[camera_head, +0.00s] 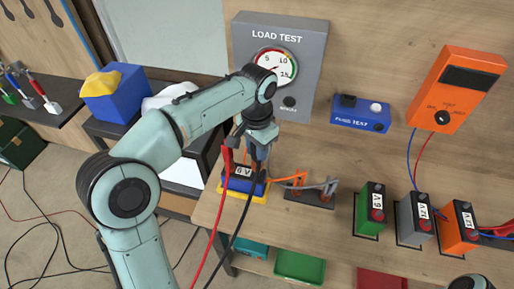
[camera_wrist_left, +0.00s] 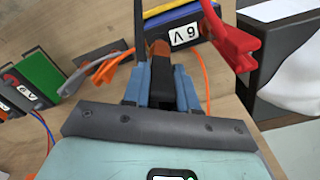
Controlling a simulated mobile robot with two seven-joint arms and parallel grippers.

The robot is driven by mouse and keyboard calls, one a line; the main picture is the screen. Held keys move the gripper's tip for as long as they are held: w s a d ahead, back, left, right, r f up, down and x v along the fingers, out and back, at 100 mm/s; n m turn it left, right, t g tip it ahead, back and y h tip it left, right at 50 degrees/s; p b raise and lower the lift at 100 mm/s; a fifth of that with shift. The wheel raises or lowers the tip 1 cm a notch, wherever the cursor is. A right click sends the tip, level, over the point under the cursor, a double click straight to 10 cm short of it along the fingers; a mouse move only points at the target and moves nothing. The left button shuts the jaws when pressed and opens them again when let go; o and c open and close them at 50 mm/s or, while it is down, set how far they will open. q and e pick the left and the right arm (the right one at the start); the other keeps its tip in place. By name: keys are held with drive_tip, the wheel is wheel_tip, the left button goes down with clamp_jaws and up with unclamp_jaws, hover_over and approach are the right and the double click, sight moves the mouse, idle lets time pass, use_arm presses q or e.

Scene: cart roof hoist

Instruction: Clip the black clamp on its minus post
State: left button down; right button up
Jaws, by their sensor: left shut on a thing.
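My left gripper (camera_head: 262,148) is shut on the black clamp (camera_wrist_left: 160,75), which sits between its blue fingers in the left wrist view. The clamp's copper-coloured jaw end points at the blue 6 V battery (camera_wrist_left: 187,22). I cannot tell whether the jaws grip or touch the minus post, which is hidden. The battery also shows in the head view (camera_head: 240,184), below the gripper. A red clamp (camera_wrist_left: 232,40) is at the battery's other end, and it shows in the head view (camera_head: 227,155). A black cable (camera_head: 240,222) hangs from the held clamp. My right gripper is not in view.
An orange clamp (camera_head: 290,180) and a grey clamp (camera_head: 322,187) lie right of the battery on a dark stand (camera_head: 308,198). Several labelled batteries stand further right. The load test meter (camera_head: 300,40) is on the wall behind. The bench front is mostly clear.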

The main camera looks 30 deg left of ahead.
use_arm(q)
drive_tip(key=shift+f+b, duration=0.7)
drive_tip(key=shift+f, duration=0.9)
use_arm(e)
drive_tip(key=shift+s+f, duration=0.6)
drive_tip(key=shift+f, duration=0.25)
use_arm(q)
drive_tip(key=c, duration=0.8)
unclamp_jaws()
wheel_tip(320, 180, up, 13)
drive_tip(key=p, duration=0.3)
drive_tip(key=shift+w+r, duration=0.1)
drive_tip(key=shift+r, duration=0.1)
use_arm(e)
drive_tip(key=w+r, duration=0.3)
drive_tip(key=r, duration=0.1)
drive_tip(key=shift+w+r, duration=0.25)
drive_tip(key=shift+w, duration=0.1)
